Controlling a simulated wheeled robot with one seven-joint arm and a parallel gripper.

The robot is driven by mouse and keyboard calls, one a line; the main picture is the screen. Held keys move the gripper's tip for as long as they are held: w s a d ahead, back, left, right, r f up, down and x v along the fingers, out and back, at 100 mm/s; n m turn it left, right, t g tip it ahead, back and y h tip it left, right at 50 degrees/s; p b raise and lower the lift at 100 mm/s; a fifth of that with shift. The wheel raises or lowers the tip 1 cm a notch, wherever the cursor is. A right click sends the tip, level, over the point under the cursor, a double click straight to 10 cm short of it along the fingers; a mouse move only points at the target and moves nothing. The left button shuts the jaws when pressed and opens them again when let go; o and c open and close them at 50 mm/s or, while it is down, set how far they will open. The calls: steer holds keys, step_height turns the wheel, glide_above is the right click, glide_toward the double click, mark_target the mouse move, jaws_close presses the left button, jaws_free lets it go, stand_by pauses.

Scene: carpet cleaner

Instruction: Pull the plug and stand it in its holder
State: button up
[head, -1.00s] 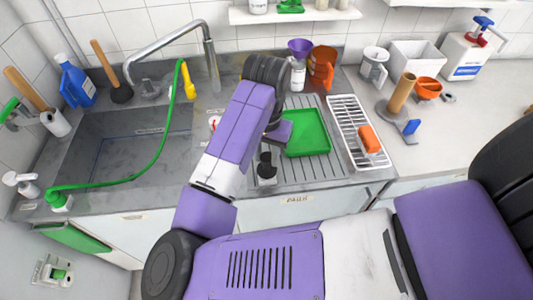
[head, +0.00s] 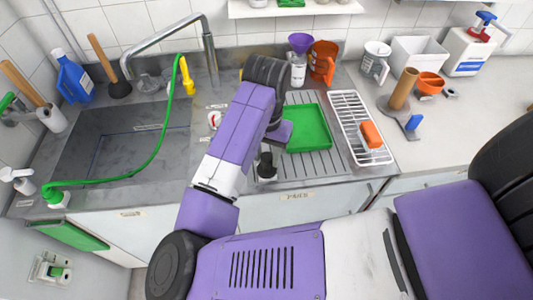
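My arm reaches over the counter between the sink and the drainboard, its wrist bent downward. A dark shape (head: 267,160) with a pale base shows below the wrist at the drainboard's front left; I cannot tell whether it is my gripper's end or a separate object. My fingers are not clearly visible, so their opening and any hold are unclear. The grey sink basin (head: 108,150) lies to the left, with its floor partly visible. I cannot make out the plug. A small white and red item (head: 214,119) sits on the ledge right of the basin, partly behind my arm; I cannot identify it.
A green hose (head: 150,158) arches over the basin below the metal tap (head: 207,50). A green tray (head: 308,128) lies on the drainboard, beside a white rack (head: 347,112) holding an orange block (head: 371,134). Mugs, a white bin and bottles stand along the back.

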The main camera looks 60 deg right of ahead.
steer(key=o, duration=0.3)
steer(key=shift+r, duration=0.1)
step_height(320, 180, up, 8)
steer(key=shift+f, duration=0.15)
steer(key=shift+d, duration=0.1)
stand_by(1.0)
